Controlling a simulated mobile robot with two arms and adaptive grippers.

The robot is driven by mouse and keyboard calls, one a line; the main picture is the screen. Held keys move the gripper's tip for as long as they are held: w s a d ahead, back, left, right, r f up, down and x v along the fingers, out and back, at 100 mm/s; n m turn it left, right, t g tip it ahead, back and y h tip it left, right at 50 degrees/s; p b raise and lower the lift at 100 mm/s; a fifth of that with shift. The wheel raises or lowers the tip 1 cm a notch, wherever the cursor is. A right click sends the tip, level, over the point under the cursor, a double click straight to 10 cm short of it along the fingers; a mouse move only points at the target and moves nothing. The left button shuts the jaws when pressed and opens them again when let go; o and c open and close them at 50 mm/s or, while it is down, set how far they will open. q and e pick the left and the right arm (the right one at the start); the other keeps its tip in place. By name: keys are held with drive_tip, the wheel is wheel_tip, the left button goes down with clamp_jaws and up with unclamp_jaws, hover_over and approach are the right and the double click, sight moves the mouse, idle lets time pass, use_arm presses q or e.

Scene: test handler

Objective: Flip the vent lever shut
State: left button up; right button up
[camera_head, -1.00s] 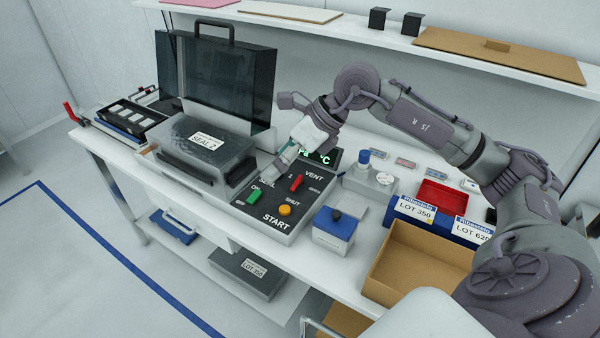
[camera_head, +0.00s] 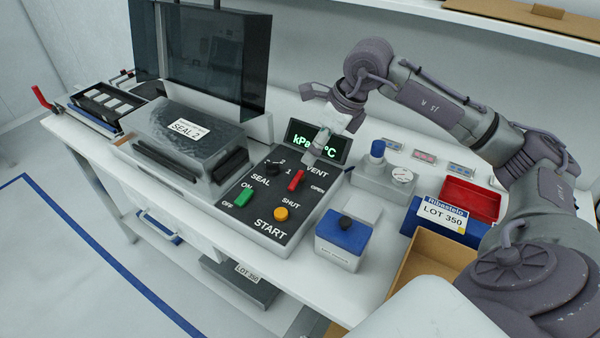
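The control panel (camera_head: 262,214) stands on the bench beside the sealer. Its red vent lever (camera_head: 296,181) sits below the word VENT, between the OPEN and SHUT labels. The lever slants, its upper end leaning right towards VENT; I cannot tell which position it is set to. My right gripper (camera_head: 319,146) is above the panel's back edge, in front of the lit display (camera_head: 301,135), behind the lever and apart from it. Its fingers are small and partly hidden, so their opening is unclear. My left gripper is out of view.
A green switch (camera_head: 243,197), black seal knob (camera_head: 272,168) and orange START button (camera_head: 281,214) surround the lever. A blue-topped box (camera_head: 341,240) stands right of the panel. A gauge block (camera_head: 383,180) and red tray (camera_head: 470,199) are farther right.

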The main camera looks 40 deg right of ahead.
sight(295, 178)
drive_tip(key=p+x, duration=0.1)
drive_tip(key=x, duration=1)
drive_tip(key=shift+s+p, duration=0.1)
drive_tip(key=shift+p, duration=0.25)
drive_tip(key=c, duration=1.2)
drive_tip(key=shift+o, duration=0.2)
drive_tip(key=shift+a+f+m+h+b, duration=0.15)
drive_tip(key=shift+m+h+b, duration=0.15)
drive_tip(key=shift+m+b, duration=0.5)
drive_tip(key=shift+b, duration=0.35)
drive_tip(key=shift+r, duration=0.25)
drive_tip(key=o, duration=1.2)
drive_tip(key=shift+c, duration=0.2)
